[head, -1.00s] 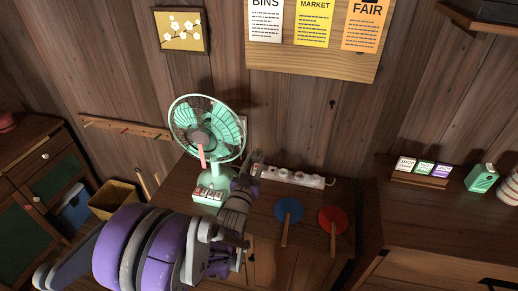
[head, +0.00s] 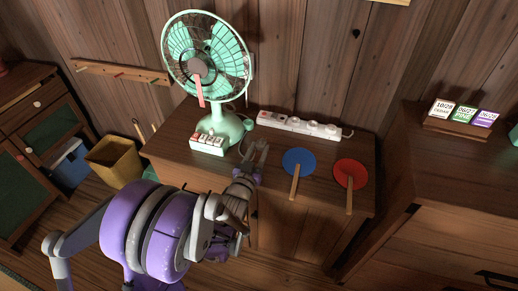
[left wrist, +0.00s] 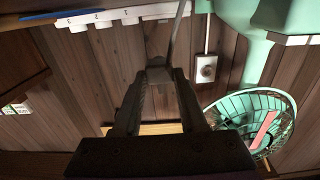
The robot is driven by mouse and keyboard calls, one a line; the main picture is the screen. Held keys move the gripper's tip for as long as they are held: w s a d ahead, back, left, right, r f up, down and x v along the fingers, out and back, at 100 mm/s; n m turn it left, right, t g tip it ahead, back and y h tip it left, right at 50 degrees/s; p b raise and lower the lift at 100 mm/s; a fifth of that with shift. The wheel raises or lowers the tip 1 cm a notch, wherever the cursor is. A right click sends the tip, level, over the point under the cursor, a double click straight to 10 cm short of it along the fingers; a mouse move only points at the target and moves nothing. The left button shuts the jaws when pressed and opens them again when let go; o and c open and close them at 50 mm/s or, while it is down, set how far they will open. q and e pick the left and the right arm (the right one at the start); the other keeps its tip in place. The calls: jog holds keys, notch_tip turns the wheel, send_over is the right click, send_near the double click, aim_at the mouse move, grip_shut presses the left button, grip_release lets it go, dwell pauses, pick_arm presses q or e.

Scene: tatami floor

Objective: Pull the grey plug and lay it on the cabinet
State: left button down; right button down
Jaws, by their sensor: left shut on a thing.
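My left gripper (head: 259,150) is over the front part of the low dark wood cabinet (head: 225,168), in front of the white power strip (head: 300,126) and apart from it. In the left wrist view, its fingers (left wrist: 160,82) are shut on the small grey plug (left wrist: 159,73), and a thin grey cord runs up from it. In the head view I cannot make the plug out clearly between the fingers. The strip also shows along the top of the left wrist view (left wrist: 120,16). My right gripper is not in view.
A mint-green fan (head: 207,62) stands left of the strip. A blue round fan (head: 299,161) and a red one (head: 350,173) lie right of my gripper, handles over the front edge. A yellow bin (head: 114,162) stands on the floor at left. A wall outlet (left wrist: 206,68) shows in the wrist view.

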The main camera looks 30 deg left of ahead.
pick_arm(q)
jog(key=shift+f+b, duration=2.15)
jog(key=shift+f, duration=1.1)
jog(key=shift+c, duration=1.9)
grip_release()
jog(key=shift+s, duration=0.1)
jog(key=v, duration=1)
jog(key=shift+s, duration=0.25)
jog(key=shift+d, duration=0.2)
